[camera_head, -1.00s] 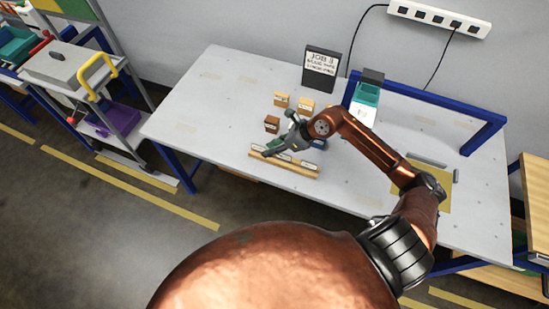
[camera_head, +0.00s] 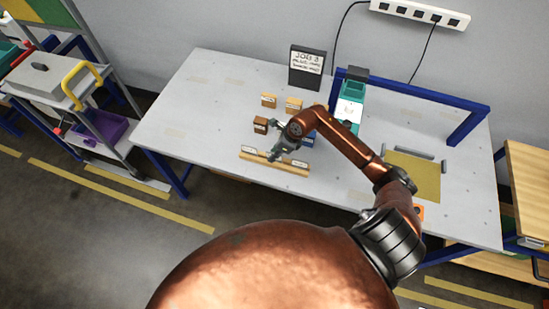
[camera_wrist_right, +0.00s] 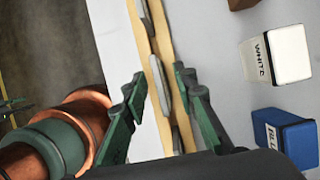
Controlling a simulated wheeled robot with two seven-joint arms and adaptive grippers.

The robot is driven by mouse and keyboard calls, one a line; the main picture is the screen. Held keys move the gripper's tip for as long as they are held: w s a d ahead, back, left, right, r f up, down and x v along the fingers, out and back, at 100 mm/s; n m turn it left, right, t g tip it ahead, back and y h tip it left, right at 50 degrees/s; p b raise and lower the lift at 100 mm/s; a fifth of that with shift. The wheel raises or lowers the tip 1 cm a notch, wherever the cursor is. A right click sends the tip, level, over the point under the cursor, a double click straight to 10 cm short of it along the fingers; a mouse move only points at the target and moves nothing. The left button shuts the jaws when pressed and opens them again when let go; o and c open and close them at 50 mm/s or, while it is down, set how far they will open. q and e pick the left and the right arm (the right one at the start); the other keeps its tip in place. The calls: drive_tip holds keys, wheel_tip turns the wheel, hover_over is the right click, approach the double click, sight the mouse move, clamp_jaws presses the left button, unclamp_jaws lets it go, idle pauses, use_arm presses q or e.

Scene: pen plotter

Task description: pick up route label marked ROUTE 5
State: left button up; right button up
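A wooden label rail (camera_head: 291,168) lies near the front edge of the grey table and holds several pale labels; it also runs lengthwise in the right wrist view (camera_wrist_right: 147,52). No writing on the labels is legible, so I cannot tell which is ROUTE 5. My right gripper (camera_head: 273,157) points down at the rail. In the right wrist view its green fingers (camera_wrist_right: 163,90) are apart, one on each side of the rail, with a grey label (camera_wrist_right: 160,85) between them, not visibly clamped. Small green parts at that view's left edge may be my left gripper; this is unclear.
Behind the rail stand small wooden blocks (camera_head: 269,100), a black JOB sign (camera_head: 307,67) and a teal container (camera_head: 350,103). A white block (camera_wrist_right: 277,56) and a blue block (camera_wrist_right: 287,137) are beside the gripper. The table's left part is clear.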

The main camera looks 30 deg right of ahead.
drive_tip(key=shift+c, duration=0.7)
clamp_jaws()
drive_tip(key=shift+r, duration=0.1)
